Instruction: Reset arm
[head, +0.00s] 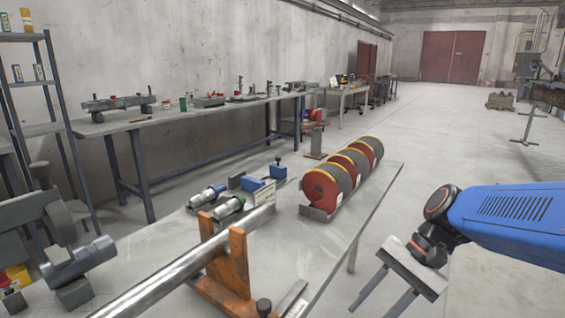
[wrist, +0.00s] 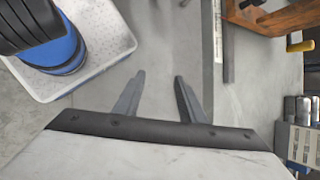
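My gripper (head: 385,294) hangs at the lower right in the head view, at the end of my blue arm. It is off the right edge of the near table (head: 340,225), over the floor. Its two fingers (wrist: 160,85) show in the wrist view, spread apart with bare floor between them. It is open and holds nothing.
On the near table stand a metal bar (head: 185,268) on an orange stand (head: 233,262), a row of red and grey discs (head: 323,188) and two cylindrical tools (head: 207,196). A long bench (head: 180,123) runs along the wall.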

